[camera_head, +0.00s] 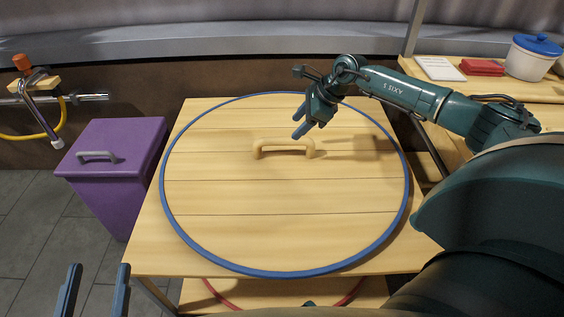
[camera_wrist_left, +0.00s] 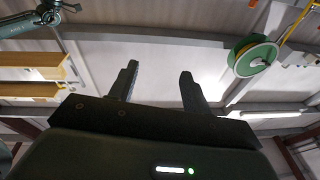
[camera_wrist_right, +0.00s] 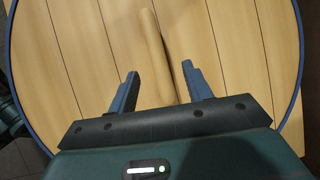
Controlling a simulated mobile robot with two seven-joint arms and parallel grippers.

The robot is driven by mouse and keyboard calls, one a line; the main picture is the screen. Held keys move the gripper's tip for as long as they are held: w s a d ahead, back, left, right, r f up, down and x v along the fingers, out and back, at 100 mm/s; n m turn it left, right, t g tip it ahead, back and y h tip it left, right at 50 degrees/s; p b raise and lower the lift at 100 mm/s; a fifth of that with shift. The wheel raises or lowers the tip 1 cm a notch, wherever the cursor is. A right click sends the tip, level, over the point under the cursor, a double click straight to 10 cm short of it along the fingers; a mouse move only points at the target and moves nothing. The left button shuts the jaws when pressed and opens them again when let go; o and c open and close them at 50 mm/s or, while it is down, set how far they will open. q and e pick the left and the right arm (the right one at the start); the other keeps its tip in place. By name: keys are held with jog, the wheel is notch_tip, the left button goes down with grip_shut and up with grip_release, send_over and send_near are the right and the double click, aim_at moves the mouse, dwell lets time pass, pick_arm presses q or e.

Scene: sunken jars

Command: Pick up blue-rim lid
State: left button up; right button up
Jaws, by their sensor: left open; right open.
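The blue-rim lid (camera_head: 285,235) is a large round wooden disc with a blue edge, lying flat on the wooden table in the head view. Its wooden bar handle (camera_head: 284,147) stands near the middle. My right gripper (camera_head: 301,132) is open, just above and beyond the handle's right end. In the right wrist view the lid's planks (camera_wrist_right: 85,60) fill the picture, and the handle (camera_wrist_right: 155,50) runs up ahead of the open, empty jaws (camera_wrist_right: 160,85). My left gripper (camera_head: 95,280) is open and empty at the lower left, off the table. In the left wrist view its jaws (camera_wrist_left: 158,80) point toward the ceiling.
A purple bin (camera_head: 115,175) with a grey handle stands left of the table (camera_head: 160,250). A red ring (camera_head: 215,292) shows on a lower shelf. A side table at right holds a white pot with blue lid (camera_head: 533,57), a red item (camera_head: 482,67) and papers (camera_head: 440,68).

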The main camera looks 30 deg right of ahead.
aim_at(284, 139)
jog(key=x, duration=0.3)
jog(key=shift+a+f+b, duration=0.15)
jog(key=shift+f+b, duration=0.05)
jog(key=shift+b, duration=0.2)
jog(key=b+x, duration=0.2)
jog(key=x, duration=0.2)
jog(key=shift+a+f, duration=0.15)
jog(key=shift+f, duration=0.15)
grip_shut()
pick_arm(q)
jog(key=shift+w+d+r+t+h, duration=0.1)
jog(key=shift+w+d+t+h, duration=0.1)
jog(key=shift+t+h, duration=0.1)
pick_arm(e)
jog(key=shift+w+r, duration=0.15)
jog(key=shift+r, duration=0.05)
